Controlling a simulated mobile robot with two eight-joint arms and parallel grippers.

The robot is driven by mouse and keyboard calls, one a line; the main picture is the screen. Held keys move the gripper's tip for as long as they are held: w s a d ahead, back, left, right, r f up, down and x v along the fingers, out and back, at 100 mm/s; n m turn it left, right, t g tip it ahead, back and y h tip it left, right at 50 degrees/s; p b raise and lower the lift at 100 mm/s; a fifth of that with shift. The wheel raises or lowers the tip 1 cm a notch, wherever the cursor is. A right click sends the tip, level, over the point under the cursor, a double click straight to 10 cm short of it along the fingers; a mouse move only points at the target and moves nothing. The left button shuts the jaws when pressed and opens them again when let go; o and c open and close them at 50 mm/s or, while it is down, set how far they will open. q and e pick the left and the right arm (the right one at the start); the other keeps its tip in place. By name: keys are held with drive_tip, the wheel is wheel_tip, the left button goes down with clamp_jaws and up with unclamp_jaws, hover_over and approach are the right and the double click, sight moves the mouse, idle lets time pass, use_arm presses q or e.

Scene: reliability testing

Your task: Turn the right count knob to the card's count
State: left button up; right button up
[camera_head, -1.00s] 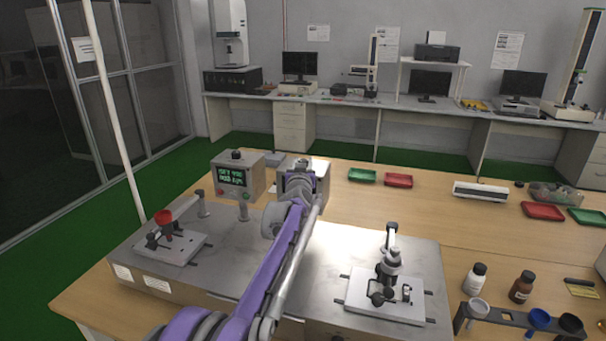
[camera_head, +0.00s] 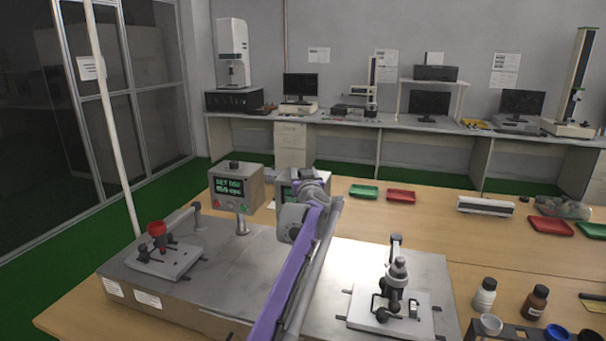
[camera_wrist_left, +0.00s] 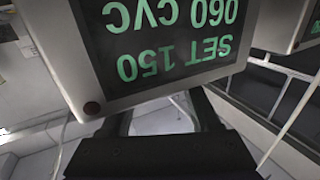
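The right control box (camera_head: 284,187) stands at the back of the right test station, mostly hidden behind my left arm. My left gripper (camera_head: 306,175) is at its top; the fingertips and the right knob cannot be made out there. In the left wrist view, a box's screen (camera_wrist_left: 170,40) appears upside down and reads "SET 150" over "060 CYC". My left gripper (camera_wrist_left: 163,110) shows below it with its fingers apart, at the box's edge. The left control box (camera_head: 236,190) has a dark knob (camera_head: 234,165) on top and a green-lettered screen. I cannot make out the count card.
A left fixture (camera_head: 165,255) with a red cup and a right fixture (camera_head: 392,305) stand on the grey station plates. Bottles (camera_head: 485,295) and a rack stand at right front.

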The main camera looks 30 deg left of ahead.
idle(0.3)
use_arm(q)
drive_tip(key=v, duration=1)
drive_tip(key=shift+s+d+b, duration=0.25)
drive_tip(key=shift+s+b, duration=0.05)
drive_tip(key=shift+b, duration=0.05)
drive_tip(key=s+d+f+m+h+p, duration=0.2)
drive_tip(key=s+d+m+h+p, duration=0.15)
drive_tip(key=s+d+h, duration=0.4)
drive_tip(key=s+d+f+m+h+p, duration=0.25)
drive_tip(key=s+d+m+h, duration=0.2)
drive_tip(key=d, duration=0.65)
drive_tip(key=s+f+g+p, duration=0.1)
drive_tip(key=s+f+g, duration=0.2)
drive_tip(key=s+f, duration=0.3)
drive_tip(key=s+d+f+g+p, duration=0.1)
drive_tip(key=s+f, duration=0.4)
drive_tip(key=s, duration=0.7)
drive_tip(key=s+f+g+y+p, duration=0.1)
drive_tip(key=s+f+g+p, duration=0.2)
drive_tip(key=s, duration=0.6)
drive_tip(key=shift+s+d+f+n+g, duration=0.1)
drive_tip(key=shift+f+g, duration=0.25)
drive_tip(key=shift+f, duration=0.25)
drive_tip(key=shift+s+d+f+n+g, duration=0.15)
drive_tip(key=shift+f+g, duration=0.15)
drive_tip(key=shift+f, duration=0.35)
drive_tip(key=shift+s+d+f+n+g, duration=0.1)
drive_tip(key=shift+f+g, duration=0.25)
drive_tip(key=shift+f, duration=0.25)
